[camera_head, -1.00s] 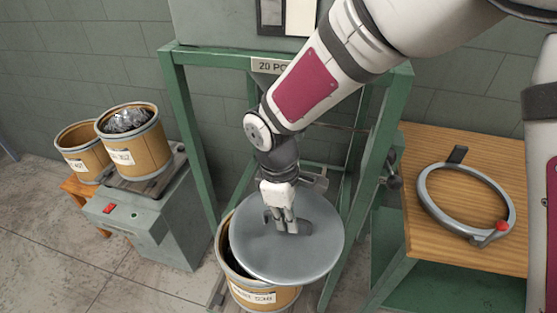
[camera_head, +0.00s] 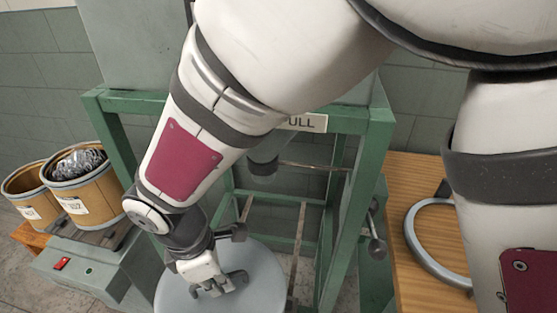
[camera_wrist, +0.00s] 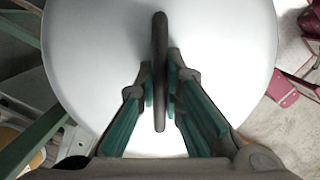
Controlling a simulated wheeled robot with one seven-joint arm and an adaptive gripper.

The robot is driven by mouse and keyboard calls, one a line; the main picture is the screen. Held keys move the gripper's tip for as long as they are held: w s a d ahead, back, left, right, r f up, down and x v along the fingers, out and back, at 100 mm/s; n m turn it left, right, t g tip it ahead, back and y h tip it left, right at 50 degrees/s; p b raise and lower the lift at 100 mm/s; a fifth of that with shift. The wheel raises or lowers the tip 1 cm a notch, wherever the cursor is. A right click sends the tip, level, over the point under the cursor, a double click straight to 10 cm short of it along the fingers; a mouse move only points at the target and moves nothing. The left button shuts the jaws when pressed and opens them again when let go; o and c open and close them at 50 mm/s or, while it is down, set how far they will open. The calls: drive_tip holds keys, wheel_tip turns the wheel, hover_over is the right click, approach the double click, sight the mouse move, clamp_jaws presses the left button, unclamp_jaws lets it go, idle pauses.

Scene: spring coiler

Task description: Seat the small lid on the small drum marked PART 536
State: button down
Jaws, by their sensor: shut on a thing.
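A round grey lid (camera_head: 262,283) hangs from my gripper (camera_head: 217,284) low in the head view, in front of the green frame. My gripper is shut on the lid's dark upright handle, which also shows between the fingers in the wrist view (camera_wrist: 160,70). The lid's pale top (camera_wrist: 95,45) fills most of the wrist view. The drum under the lid is hidden now, so I cannot tell whether the lid touches it. No PART 536 marking can be read.
The green frame (camera_head: 352,215) stands close behind and right of the lid. A wooden table (camera_head: 412,178) at the right holds a metal clamp ring (camera_head: 412,232).

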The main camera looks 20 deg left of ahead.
sight(223, 295)
drive_tip(key=shift+f+b, duration=2)
drive_tip(key=shift+f, duration=1.1)
drive_tip(key=c, duration=1.1)
unclamp_jaws()
drive_tip(key=shift+f, duration=0.1)
drive_tip(key=shift+r+p, duration=4.2)
drive_tip(key=shift+r, duration=1.85)
drive_tip(key=shift+s, duration=0.1)
